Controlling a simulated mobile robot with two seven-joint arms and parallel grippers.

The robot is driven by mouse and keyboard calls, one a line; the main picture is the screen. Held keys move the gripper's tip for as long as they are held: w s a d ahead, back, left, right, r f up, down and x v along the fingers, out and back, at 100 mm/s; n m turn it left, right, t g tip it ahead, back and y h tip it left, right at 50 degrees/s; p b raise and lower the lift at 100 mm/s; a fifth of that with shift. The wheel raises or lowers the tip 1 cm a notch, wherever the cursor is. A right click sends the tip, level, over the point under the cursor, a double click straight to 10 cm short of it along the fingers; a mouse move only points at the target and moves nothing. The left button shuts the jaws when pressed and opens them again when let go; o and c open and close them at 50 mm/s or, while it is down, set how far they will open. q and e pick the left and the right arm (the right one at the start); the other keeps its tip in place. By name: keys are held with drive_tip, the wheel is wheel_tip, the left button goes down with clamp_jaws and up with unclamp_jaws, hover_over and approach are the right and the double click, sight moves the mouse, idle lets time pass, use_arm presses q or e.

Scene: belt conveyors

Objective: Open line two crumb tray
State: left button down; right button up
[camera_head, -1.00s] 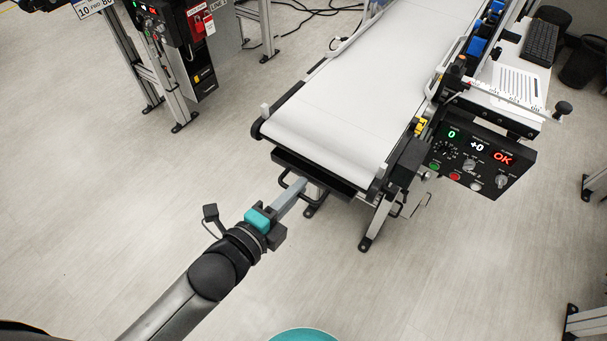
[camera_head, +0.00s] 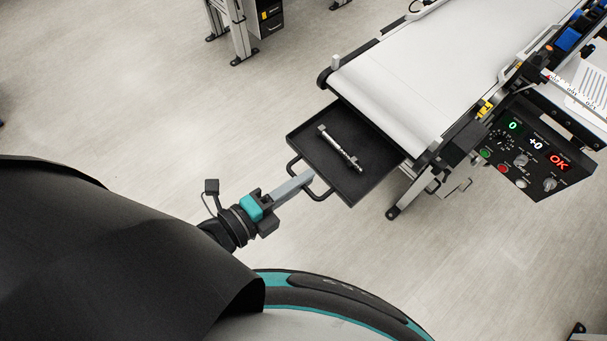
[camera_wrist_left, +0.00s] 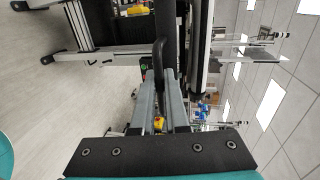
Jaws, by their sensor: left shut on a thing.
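The black crumb tray (camera_head: 315,163) is slid out from under the end of the white belt conveyor (camera_head: 405,65). A silver metal rod-like part (camera_head: 341,148) lies in it. The tray has a black bar handle (camera_head: 309,181) on its front edge. My left gripper (camera_head: 306,178) is shut on this handle; in the left wrist view the fingers (camera_wrist_left: 160,98) close around the upright-looking handle bar (camera_wrist_left: 159,62). My right gripper is not in view.
A control panel (camera_head: 528,158) with lit displays hangs at the conveyor's right side. A conveyor leg (camera_head: 405,193) stands on the floor right of the tray. Another machine's legs (camera_head: 240,40) stand at the back left. The floor left of the tray is clear.

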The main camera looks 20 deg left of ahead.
use_arm(q)
drive_tip(key=c, duration=1.2)
unclamp_jaws()
drive_tip(key=p+v, duration=0.2)
drive_tip(key=v, duration=1.3)
drive_tip(key=shift+s+a, duration=0.1)
